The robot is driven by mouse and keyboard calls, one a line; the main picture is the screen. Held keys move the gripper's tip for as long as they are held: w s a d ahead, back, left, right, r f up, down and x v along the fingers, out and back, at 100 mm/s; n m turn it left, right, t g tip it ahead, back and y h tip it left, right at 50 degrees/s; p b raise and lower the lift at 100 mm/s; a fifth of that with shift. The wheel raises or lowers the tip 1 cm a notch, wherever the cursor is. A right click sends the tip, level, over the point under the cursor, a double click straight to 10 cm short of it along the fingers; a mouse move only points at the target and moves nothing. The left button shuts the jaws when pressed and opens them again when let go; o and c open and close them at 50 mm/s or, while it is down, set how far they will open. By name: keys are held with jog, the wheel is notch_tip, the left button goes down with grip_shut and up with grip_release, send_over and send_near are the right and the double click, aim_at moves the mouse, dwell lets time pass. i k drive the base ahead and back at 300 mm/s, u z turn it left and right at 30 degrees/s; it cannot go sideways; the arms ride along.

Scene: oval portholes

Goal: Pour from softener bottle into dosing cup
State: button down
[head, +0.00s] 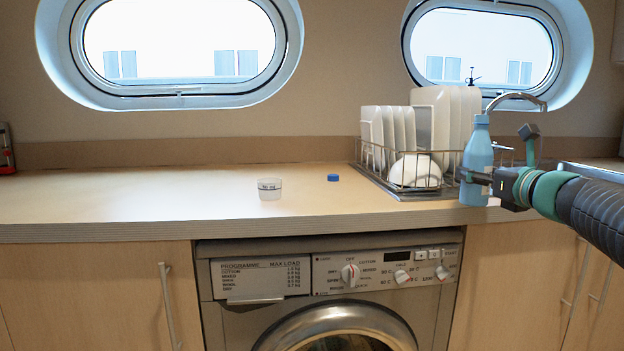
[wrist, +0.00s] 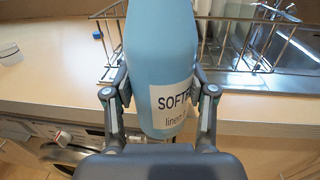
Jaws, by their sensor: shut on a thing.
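The softener bottle (head: 478,165) is light blue with a white label, and its open-looking narrow top points up. My gripper (head: 488,180) is shut on it and holds it upright in front of the dish rack. In the wrist view the bottle (wrist: 160,60) stands between the two fingers of my gripper (wrist: 158,95), its label facing me. The dosing cup (head: 269,189) is small, whitish and translucent with dark markings. It stands upright on the counter, well left of the bottle. Its contents cannot be made out. It also shows in the wrist view (wrist: 10,57) at the left edge.
A blue cap (head: 333,177) lies on the counter (head: 180,195) between cup and rack. The wire dish rack (head: 455,160) holds white plates and a bowl behind the bottle. A tap (head: 518,98) and sink are at right. A washing machine (head: 335,290) sits under the counter.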

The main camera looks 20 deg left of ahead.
aim_at(270, 188)
jog(key=z, duration=2.1)
jog(key=k, duration=1.55)
jog(key=u, duration=2)
jog(key=i, duration=0.3)
jog(key=z, duration=0.05)
